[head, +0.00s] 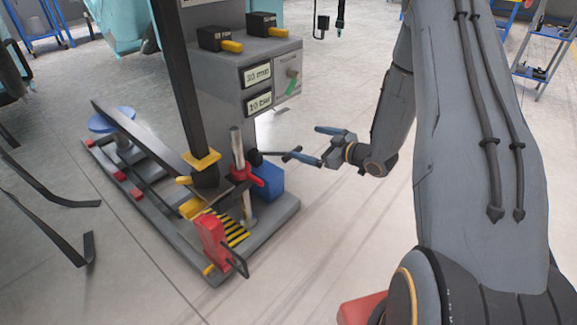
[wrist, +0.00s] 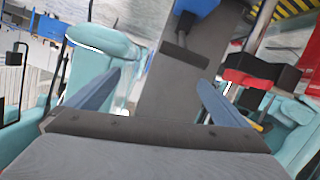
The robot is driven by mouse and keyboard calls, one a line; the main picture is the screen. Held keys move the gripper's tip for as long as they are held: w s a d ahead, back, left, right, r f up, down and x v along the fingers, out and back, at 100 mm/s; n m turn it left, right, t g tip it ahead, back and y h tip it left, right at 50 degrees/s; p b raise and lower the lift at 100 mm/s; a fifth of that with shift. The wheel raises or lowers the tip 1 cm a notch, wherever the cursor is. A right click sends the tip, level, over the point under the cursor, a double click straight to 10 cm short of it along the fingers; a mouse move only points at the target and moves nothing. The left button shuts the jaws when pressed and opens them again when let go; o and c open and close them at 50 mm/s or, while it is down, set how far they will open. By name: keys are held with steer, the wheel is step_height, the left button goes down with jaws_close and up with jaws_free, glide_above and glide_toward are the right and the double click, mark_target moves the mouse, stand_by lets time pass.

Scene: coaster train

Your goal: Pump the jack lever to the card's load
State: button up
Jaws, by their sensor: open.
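My gripper (head: 303,143) is open in the head view, its two blue fingers apart, to the right of the jack stand. A thin dark rod with a black knob (head: 256,157) reaches from the stand toward the lower finger; it may be the jack lever, and I cannot tell whether they touch. A silver post (head: 238,148) with a red collar (head: 246,178) stands beside it. Two cards on the grey cabinet read about "20 min" (head: 257,74) and "10 bar" (head: 259,101). In the wrist view, the open fingers (wrist: 160,80) frame a grey surface, with nothing gripped.
A blue block (head: 266,181) sits on the grey base (head: 284,207). A red part (head: 211,238) with a black handle is at its front. Two black boxes (head: 213,38) with yellow tabs sit on the cabinet. Open floor lies to the right of the base.

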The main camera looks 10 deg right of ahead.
step_height(320, 180, down, 6)
steer(key=n+y+b, duration=0.1)
steer(key=y+b, duration=0.2)
steer(key=b, duration=0.5)
glide_toward(275, 153)
steer(key=shift+w+a+r+t+y, duration=0.15)
steer(key=shift+w+a+r, duration=0.15)
steer(key=shift+w, duration=0.2)
steer(key=shift+w+a+r+t+y, duration=0.1)
steer(key=shift+w+a+r, duration=0.1)
steer(key=shift+w+a, duration=0.25)
steer(key=shift+w+a+r+t+y, duration=0.15)
steer(key=shift+w+a+r, duration=0.1)
steer(key=shift+w, duration=0.3)
